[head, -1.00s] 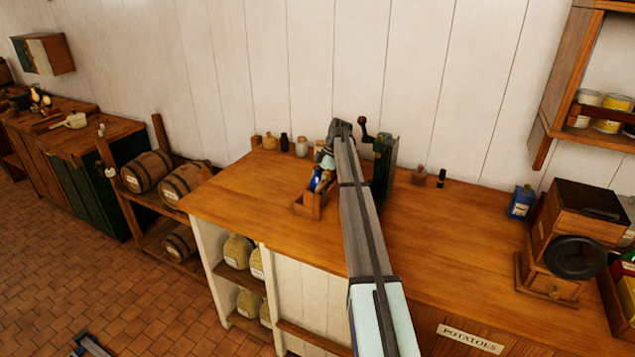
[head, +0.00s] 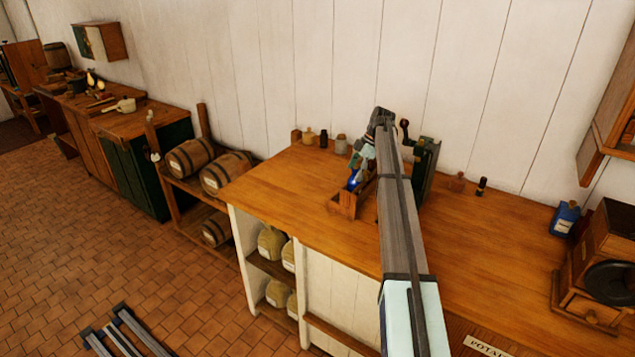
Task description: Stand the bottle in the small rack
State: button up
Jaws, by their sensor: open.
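The small rack (head: 344,208) is a wooden holder on the counter, left of my arm. A blue bottle (head: 354,182) shows as a small patch at the rack, just below my gripper. It appears to be inside the rack, but whether it stands upright or leans I cannot tell. My gripper (head: 362,168) is open, pointing down at the rack and close to the bottle. Its fingers are small and partly hidden, so I cannot tell whether they touch the bottle. My forearm hides the counter to the right of the rack.
A dark green device with a crank (head: 425,165) stands right behind my arm. Small jars (head: 340,145) line the wall behind the rack. A blue labelled container (head: 565,218) and a wooden grinder (head: 598,265) are at right. The counter's left front (head: 275,195) is clear.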

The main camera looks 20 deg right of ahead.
notch_tip(320, 180, up, 4)
jog(key=shift+f, duration=0.15)
jog(key=s+a+r+m+t+h+b, duration=0.1)
jog(key=s+a+r+m+t+b, duration=0.3)
jog(key=s+a, duration=0.65)
jog(key=s+a+r+m+g+h, duration=0.1)
jog(key=s+a+r+m, duration=0.1)
jog(key=s+a+m, duration=0.6)
jog(key=s+a+f+m+g+h, duration=0.1)
jog(key=s+a+f, duration=0.1)
jog(key=s+f, duration=0.65)
jog(key=s+a+f+m+g, duration=0.1)
jog(key=s+a+f, duration=0.15)
jog(key=f, duration=1.05)
jog(key=s+a+f+m+h, duration=0.1)
jog(key=s+a+f, duration=0.1)
jog(key=s+f, duration=0.6)
jog(key=s+f+m+g, duration=0.1)
jog(key=s+f+g, duration=0.3)
jog(key=s+f, duration=1)
jog(key=s+f+g, duration=0.4)
jog(key=s+f, duration=1.1)
jog(key=s, duration=0.8)
jog(key=shift+a+f+m+h, duration=0.2)
jog(key=shift+a+m+h, duration=0.1)
jog(key=shift+a+m, duration=0.15)
